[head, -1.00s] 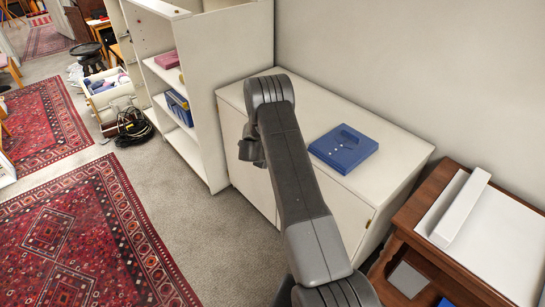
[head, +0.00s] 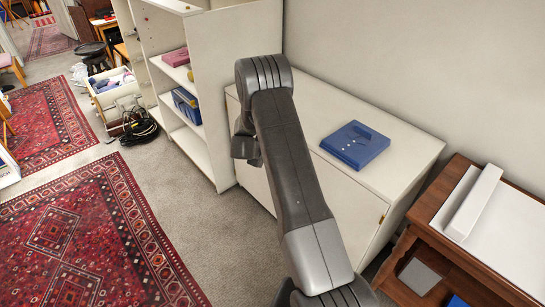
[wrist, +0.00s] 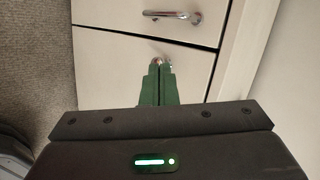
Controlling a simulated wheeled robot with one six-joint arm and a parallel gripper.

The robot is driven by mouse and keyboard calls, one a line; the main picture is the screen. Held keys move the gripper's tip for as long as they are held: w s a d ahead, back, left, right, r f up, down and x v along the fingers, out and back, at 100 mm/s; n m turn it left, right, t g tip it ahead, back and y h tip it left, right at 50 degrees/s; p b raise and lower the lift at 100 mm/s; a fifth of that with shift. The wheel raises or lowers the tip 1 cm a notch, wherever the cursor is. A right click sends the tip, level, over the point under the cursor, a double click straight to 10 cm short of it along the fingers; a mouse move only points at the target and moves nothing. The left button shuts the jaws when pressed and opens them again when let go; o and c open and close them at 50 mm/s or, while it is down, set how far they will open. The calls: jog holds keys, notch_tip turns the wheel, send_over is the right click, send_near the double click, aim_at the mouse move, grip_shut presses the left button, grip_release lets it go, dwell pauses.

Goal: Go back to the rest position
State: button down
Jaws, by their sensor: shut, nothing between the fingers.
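My gripper (wrist: 158,85) shows in the wrist view with its two green fingers together and nothing between them. It points toward a white drawer front with a metal handle (wrist: 172,16). Another bit of metal shows just beyond the fingertips, partly hidden by them; I cannot tell whether they touch it. In the head view my arm stretches up the middle of the picture, bent at the elbow, and the gripper is hidden.
A white cabinet (head: 400,165) stands right of my arm with a blue box (head: 355,145) on top. A white shelf unit (head: 240,110) stands behind. A brown wooden desk (head: 432,205) is at the right. Carpet and red rugs (head: 90,245) lie open at the left.

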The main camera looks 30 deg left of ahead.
jog(key=v, duration=0.3)
jog(key=shift+s+a+r, duration=0.2)
jog(key=shift+a+r, duration=0.15)
jog(key=shift+a, duration=0.1)
jog(key=shift+w+f, duration=0.1)
